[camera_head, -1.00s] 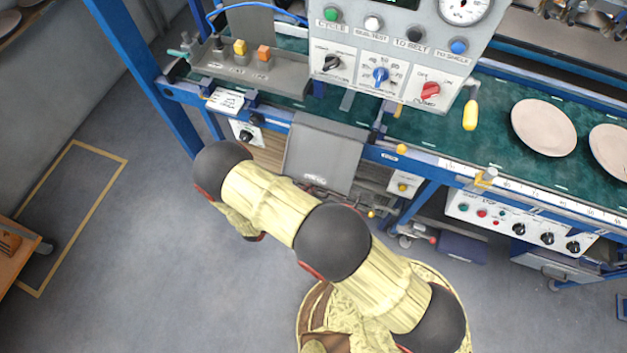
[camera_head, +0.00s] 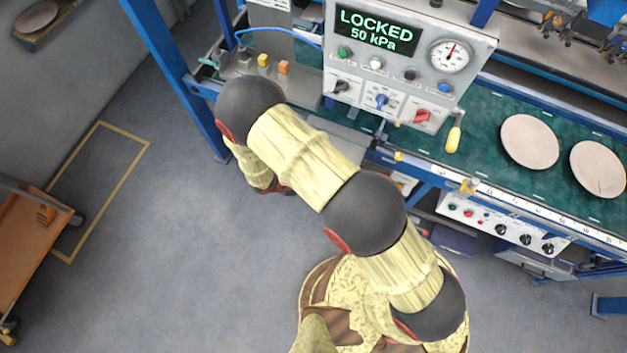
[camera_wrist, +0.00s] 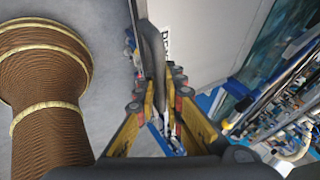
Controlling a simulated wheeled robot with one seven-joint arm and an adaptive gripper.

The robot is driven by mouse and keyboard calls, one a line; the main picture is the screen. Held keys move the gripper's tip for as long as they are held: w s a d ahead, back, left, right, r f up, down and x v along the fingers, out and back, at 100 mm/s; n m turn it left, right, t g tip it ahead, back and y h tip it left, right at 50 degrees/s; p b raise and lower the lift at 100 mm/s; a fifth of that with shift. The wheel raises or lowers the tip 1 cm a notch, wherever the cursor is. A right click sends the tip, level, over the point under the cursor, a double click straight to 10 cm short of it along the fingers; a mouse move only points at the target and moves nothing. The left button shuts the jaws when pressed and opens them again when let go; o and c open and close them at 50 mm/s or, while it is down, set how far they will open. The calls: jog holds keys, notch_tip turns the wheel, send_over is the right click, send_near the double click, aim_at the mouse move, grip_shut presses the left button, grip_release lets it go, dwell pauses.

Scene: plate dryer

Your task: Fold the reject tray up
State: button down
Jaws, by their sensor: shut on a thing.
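The reject tray is a grey panel; in the wrist view its pale face (camera_wrist: 205,35) with dark lettering fills the upper middle. My gripper (camera_wrist: 162,100) is shut on the tray's dark edge, which runs up between the yellow-and-black fingers. In the head view only a narrow grey strip of the tray (camera_head: 345,141) shows at the front of the bench, beyond my arm. My arm hides the rest of it and my gripper there. The tray's exact angle cannot be told.
The control box (camera_head: 400,70) above the bench reads LOCKED, 50 kPa. A yellow-handled lever (camera_head: 453,140) hangs at its right. Two plates (camera_head: 530,142) lie on the green belt (camera_head: 490,105). A blue post (camera_head: 170,60) stands left of my arm. An orange cart (camera_head: 25,245) is far left; floor between is clear.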

jog(key=shift+w+r+p, duration=0.2)
jog(key=shift+r+p, duration=0.25)
jog(key=shift+r, duration=0.4)
jog(key=shift+w+r+p, duration=0.2)
jog(key=shift+r+p, duration=0.2)
jog(key=shift+r, duration=0.5)
jog(key=c, duration=1.9)
grip_release()
jog(key=shift+d, duration=0.1)
jog(key=shift+s, duration=0.1)
jog(key=v, duration=1.2)
